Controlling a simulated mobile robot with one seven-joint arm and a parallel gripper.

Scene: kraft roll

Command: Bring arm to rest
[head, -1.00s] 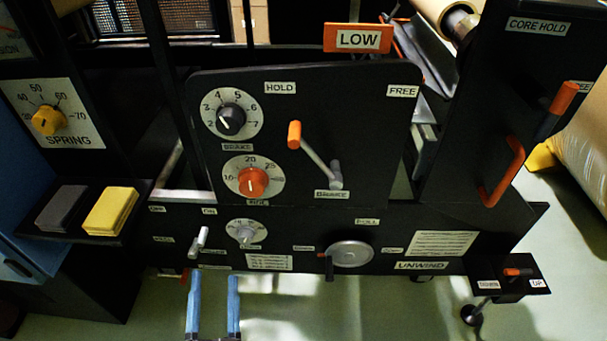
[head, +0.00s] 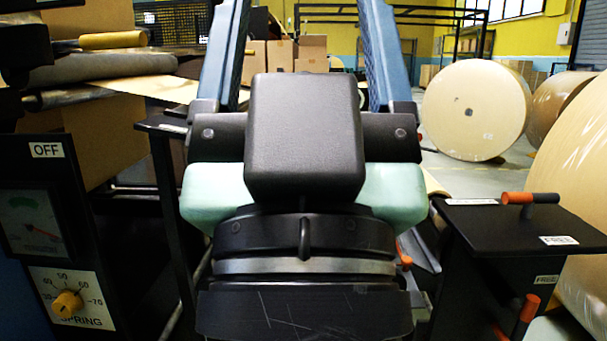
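My gripper (head: 304,20) fills the middle of the head view, close to the camera and raised in front of it. Its black housing and pale green and black wrist stand below two blue fingers. The fingers are wide apart and point up, and their tips are cut off by the top edge. Nothing shows held between them; only the background is seen in the gap. My gripper hides much of the machine behind it.
A black stand with an orange-handled lever (head: 530,198) is at right, near large kraft rolls (head: 474,110). Cardboard boxes (head: 312,47) are at the back. Floor shows at right.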

